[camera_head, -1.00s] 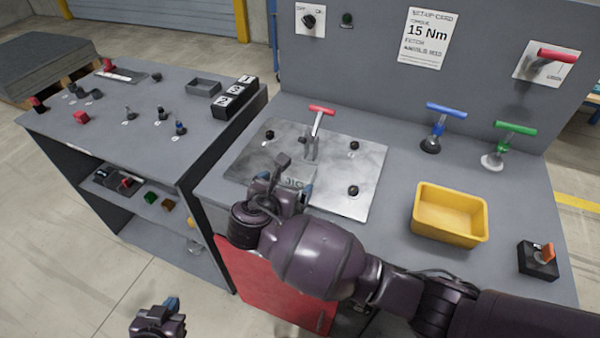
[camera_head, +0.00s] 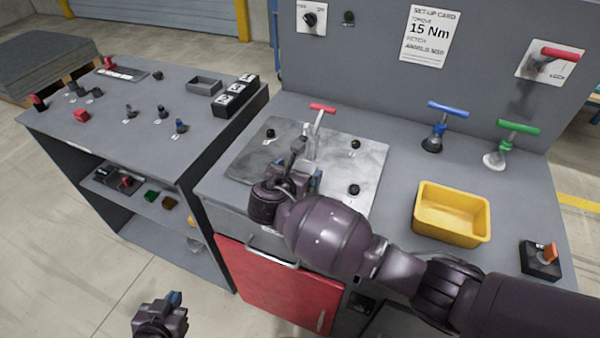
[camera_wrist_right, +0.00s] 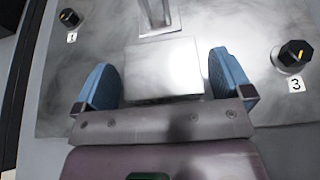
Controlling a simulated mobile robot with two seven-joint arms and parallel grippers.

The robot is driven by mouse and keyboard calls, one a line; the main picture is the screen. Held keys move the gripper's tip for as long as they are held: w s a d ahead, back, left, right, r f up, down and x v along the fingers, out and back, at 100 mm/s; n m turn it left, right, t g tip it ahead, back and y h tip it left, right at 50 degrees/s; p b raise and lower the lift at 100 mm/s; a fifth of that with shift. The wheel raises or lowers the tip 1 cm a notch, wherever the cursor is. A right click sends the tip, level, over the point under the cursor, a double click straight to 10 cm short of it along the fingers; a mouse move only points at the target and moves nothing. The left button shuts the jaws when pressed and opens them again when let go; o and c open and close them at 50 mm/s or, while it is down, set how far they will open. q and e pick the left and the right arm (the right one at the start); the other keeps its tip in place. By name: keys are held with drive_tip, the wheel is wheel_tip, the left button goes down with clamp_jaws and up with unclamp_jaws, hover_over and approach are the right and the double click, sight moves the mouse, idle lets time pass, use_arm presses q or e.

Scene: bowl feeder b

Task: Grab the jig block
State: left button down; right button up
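The jig block (camera_wrist_right: 165,68) is a pale grey metal block on the steel plate, seen in the right wrist view beneath a metal post. My right gripper is open there (camera_wrist_right: 165,82), with one blue finger on each side of the block. Narrow gaps seem to show beside the block; whether the fingers reach down around it is unclear. In the head view my right gripper (camera_head: 300,178) is low over the front of the plate and hides the block. My left gripper (camera_head: 165,308) is at the bottom edge, away from the bench; its finger opening is not clear.
A red-handled toggle clamp (camera_head: 318,118) stands right behind my right gripper. Black numbered knobs, such as knob 3 (camera_wrist_right: 295,55), sit on the steel plate (camera_head: 365,150). A yellow bin (camera_head: 450,215) and blue and green T-handled tools (camera_head: 440,125) are to the right.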

drive_tip(key=c, duration=0.9)
drive_tip(key=shift+c, duration=0.2)
